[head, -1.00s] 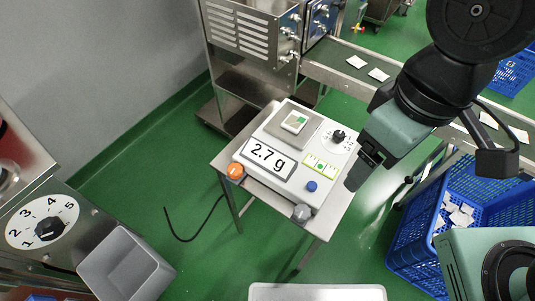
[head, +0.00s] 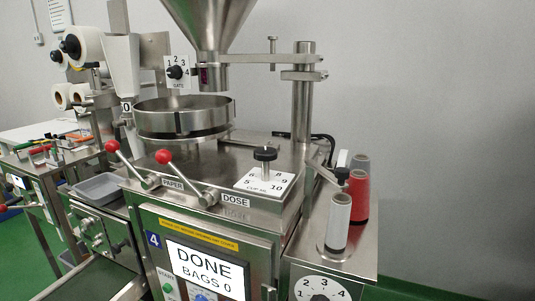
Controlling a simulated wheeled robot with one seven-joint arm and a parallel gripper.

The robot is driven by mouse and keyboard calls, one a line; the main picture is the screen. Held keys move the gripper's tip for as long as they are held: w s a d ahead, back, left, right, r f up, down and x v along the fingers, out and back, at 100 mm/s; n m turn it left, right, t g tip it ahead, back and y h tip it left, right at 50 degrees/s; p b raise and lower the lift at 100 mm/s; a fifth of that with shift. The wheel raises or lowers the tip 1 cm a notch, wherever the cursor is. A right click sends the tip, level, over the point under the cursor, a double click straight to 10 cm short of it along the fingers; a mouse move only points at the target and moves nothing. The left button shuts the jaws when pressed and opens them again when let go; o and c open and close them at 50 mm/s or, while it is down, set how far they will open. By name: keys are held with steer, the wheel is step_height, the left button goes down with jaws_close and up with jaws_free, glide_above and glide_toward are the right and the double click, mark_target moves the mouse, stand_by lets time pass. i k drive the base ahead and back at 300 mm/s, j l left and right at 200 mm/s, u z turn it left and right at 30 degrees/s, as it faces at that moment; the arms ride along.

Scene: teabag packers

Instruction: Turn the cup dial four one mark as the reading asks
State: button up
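The cup dial (head: 264,183) is a white plate lettered CUP on top of the steel machine, right of centre in the head view. Its black T-shaped knob (head: 265,154) stands upright over the plate and hides part of the scale. Figures 5, 6, 8, 9 and 10 show around it; which mark it points to I cannot tell. The machine carries a blue plate with a white 4 (head: 154,240). Its screen (head: 206,272) reads DONE, BAGS 0. My gripper is not in this view, and the scale's reading is out of view.
Two red-balled levers (head: 112,146) (head: 163,156), by PAPER and DOSE labels, stand left of the dial. A steel post (head: 302,95) rises behind it. Thread spools (head: 339,222) stand to the right. A numbered dial (head: 322,290) is at the bottom; a GATE dial (head: 176,73) is above the round pan.

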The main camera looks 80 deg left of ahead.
mark_target(265, 155)
steer(key=k+u, duration=0.15)
steer(key=u, duration=1.25)
steer(key=i+u, duration=0.2)
steer(key=u, duration=0.7)
